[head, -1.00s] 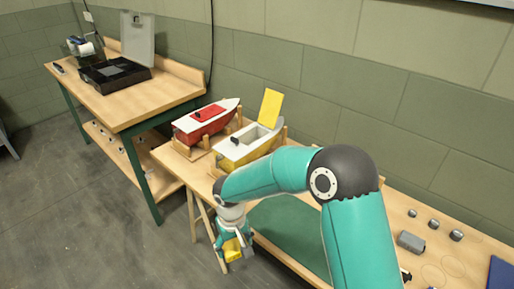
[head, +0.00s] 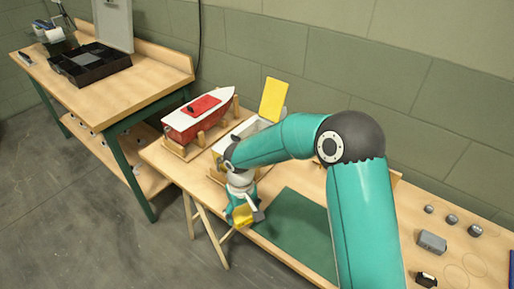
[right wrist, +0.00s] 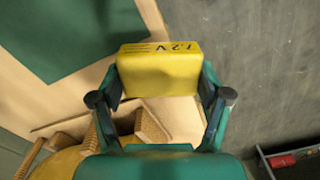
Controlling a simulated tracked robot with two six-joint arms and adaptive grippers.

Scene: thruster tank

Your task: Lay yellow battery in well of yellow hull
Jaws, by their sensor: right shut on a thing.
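The yellow hull (head: 246,129) sits on a wooden stand on the near bench, with its yellow hatch lid (head: 273,98) standing open. My right forearm covers much of the hull, and its well is mostly hidden in the head view. My right gripper (head: 245,213) is shut on the yellow battery (head: 241,218), near the bench's front edge and on the near side of the hull. A yellow curved part, likely the hull (right wrist: 62,162), shows at lower left. My left gripper is not in view.
A red hull (head: 199,115) on its stand is left of the yellow one. A green mat (head: 292,228) lies on the bench to the right. Several small grey parts and a grey block (head: 432,242) lie farther right. A second bench (head: 150,92) holds a black case.

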